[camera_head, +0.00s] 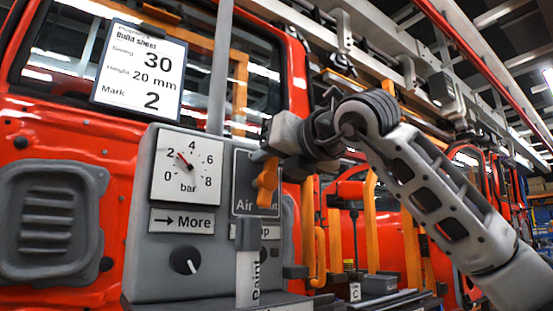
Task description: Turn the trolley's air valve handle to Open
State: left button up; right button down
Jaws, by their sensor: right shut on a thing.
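The orange air valve handle (265,184) is on the right part of the grey trolley box, in front of a dark plate (243,205) that reads "Air" and is partly covered. It stands close to upright in the picture, tilted slightly. My right gripper (268,156) comes in from the right and is shut on the handle at its upper end. The gripper and handle hide part of the plate, and I cannot read an Open mark. My left gripper is not in view.
The trolley box carries a pressure gauge (187,168), a "More" arrow label (181,220) and a knob (186,260). A "Paint" tag (248,278) stands below the handle. A build sheet (139,68) hangs above. A red door (60,140) is close behind.

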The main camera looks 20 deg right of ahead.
jog(key=shift+s+a+n, duration=0.15)
jog(key=shift+a+n, duration=0.3)
jog(key=shift+n, duration=0.75)
jog(key=c, duration=1.3)
grip_release()
pick_arm(q)
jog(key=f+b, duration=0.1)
jog(key=b, duration=0.2)
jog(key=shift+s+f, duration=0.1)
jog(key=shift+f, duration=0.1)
pick_arm(e)
jog(key=v, duration=1.6)
jog(key=shift+r, duration=0.1)
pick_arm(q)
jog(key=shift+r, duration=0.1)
